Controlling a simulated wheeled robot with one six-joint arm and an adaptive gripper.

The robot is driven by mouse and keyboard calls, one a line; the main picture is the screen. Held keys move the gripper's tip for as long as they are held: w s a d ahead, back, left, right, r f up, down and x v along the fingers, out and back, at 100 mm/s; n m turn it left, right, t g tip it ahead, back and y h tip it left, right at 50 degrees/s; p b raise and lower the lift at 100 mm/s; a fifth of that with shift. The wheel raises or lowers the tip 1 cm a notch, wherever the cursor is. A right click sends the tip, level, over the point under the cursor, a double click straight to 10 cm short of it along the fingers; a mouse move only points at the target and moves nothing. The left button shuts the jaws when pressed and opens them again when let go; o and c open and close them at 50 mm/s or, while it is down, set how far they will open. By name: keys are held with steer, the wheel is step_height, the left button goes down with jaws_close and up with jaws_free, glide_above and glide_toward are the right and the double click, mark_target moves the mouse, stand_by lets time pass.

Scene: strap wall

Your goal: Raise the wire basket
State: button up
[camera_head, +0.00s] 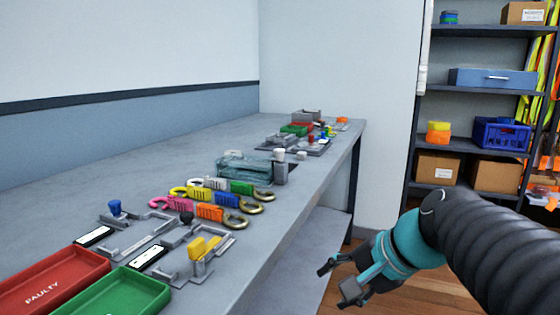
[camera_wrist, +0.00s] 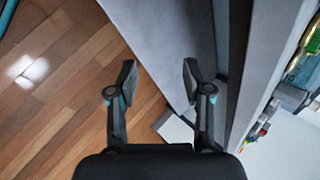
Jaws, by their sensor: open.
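I cannot clearly make out a wire basket in either view. A greenish, see-through box-like thing (camera_head: 245,168) sits on the workbench, and I cannot tell whether it is wire. My gripper (camera_head: 338,280) is open and empty, off the bench's front edge and above the wooden floor. The wrist view also shows my gripper (camera_wrist: 158,80) with its fingers apart and nothing between them.
A shelf rack at right holds a blue crate (camera_head: 502,134) and cardboard boxes (camera_head: 437,168). The floor before the bench is clear.

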steer(key=w+r+m+y, duration=0.1)
steer(key=w+r+m, duration=0.1)
steer(key=w, duration=0.2)
steer(key=w+a+r+m+t+y+b, duration=0.1)
steer(key=w+r+m+y, duration=0.1)
steer(key=w, duration=0.2)
steer(key=w+a+r+m+y+b, duration=0.1)
steer(key=w+r+m+y, duration=0.1)
steer(key=w+r, duration=0.1)
steer(key=shift+w+a+m+t, duration=0.1)
steer(key=shift+w+m+t, duration=0.2)
steer(key=shift+w, duration=0.15)
steer(key=m+t+y+b, duration=0.2)
steer(key=m+y, duration=0.3)
glide_toward(280, 152)
steer(key=x, duration=0.5)
steer(key=w+x, duration=0.1)
steer(key=x, duration=0.4)
steer(key=shift+w+f, duration=0.1)
steer(key=shift+f, duration=0.05)
jaws_close()
